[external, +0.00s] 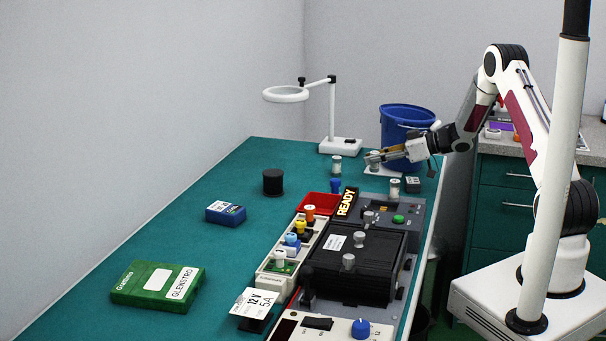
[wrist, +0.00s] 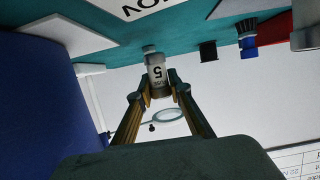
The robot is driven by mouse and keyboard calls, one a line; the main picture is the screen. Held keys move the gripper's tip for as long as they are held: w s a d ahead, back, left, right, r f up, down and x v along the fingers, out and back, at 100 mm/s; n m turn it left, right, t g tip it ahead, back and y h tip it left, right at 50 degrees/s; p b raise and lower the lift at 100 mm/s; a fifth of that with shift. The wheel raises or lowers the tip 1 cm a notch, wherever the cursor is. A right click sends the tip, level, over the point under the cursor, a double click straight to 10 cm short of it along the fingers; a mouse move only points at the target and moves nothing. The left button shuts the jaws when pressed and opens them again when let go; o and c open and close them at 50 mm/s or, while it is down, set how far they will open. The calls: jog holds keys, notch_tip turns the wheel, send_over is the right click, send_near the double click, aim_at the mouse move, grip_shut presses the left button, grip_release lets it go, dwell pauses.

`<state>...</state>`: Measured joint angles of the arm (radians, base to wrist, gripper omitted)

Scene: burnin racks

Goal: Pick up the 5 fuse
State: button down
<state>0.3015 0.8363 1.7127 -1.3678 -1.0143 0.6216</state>
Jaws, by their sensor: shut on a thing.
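The 5 fuse (wrist: 157,72) is a small grey cylinder with a pale label reading "5", upside down in the wrist view. My gripper (wrist: 160,90) is shut on it, one finger on each side. In the external view my gripper (external: 372,157) is low over the far right part of the green bench, in front of the blue bin. The fuse (external: 375,167) shows there partly behind the fingers. I cannot tell whether its end touches the bench.
Other small cylinders (external: 336,165) (external: 394,188) stand close by. A magnifier lamp (external: 333,110) rises behind, and a blue bin (external: 405,122) stands beyond the bench edge. The black tester (external: 355,265) and the red tray (external: 317,203) lie nearer. The bench's left side has free room.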

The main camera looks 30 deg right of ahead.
aim_at(375, 152)
jog(key=shift+r, duration=3.2)
